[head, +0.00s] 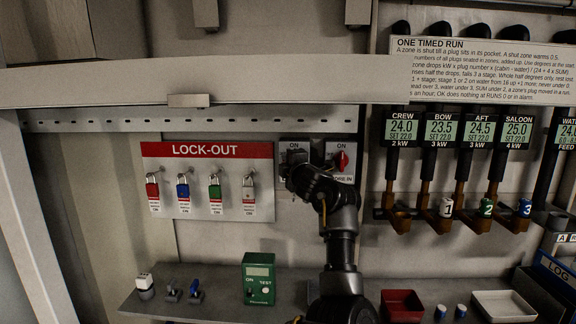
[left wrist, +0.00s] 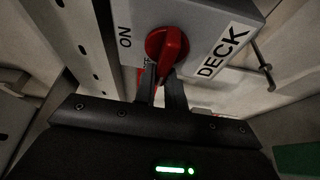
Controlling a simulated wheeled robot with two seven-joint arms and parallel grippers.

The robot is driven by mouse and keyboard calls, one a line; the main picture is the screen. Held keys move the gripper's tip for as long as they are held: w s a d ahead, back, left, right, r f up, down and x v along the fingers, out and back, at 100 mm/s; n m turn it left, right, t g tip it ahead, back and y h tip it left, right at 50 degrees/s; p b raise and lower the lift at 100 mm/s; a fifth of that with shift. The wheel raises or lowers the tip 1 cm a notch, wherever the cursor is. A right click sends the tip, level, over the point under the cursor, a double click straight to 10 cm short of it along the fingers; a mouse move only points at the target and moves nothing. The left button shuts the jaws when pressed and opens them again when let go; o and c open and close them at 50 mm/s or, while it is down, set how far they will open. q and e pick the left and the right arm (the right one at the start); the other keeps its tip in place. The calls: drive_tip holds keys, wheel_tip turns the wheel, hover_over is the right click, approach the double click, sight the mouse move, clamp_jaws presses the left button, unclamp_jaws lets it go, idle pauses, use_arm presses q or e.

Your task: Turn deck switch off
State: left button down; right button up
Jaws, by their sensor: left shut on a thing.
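The deck switch is a grey box with a red knob (left wrist: 167,46), and it fills the top of the left wrist view. Its plate (left wrist: 205,22) reads ON at the left and DECK at the right. In the head view the deck switch box (head: 294,153) shows only its top with ON; my gripper hides its knob. My left gripper (left wrist: 162,88) is shut on the knob, with its two dark fingers at the knob's lower end. In the head view my left gripper (head: 300,178) is in front of the box. My right gripper is not in view.
A second switch box with a red knob (head: 341,160) stands close at the right. A LOCK-OUT board (head: 207,151) with several padlocks hangs at the left. Below is a shelf (head: 215,302) with a green tester (head: 258,279) and a red tray (head: 402,305).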

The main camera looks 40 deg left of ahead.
use_arm(q)
drive_tip(key=shift+n, duration=0.3)
idle(0.4)
drive_tip(key=c, duration=1.5)
unclamp_jaws()
drive_tip(key=shift+o, duration=0.2)
drive_tip(key=b+v, duration=0.3)
drive_tip(key=v, duration=0.7)
drive_tip(key=shift+s+d+b, duration=0.2)
drive_tip(key=shift+d+b, duration=0.1)
drive_tip(key=shift+d, duration=0.1)
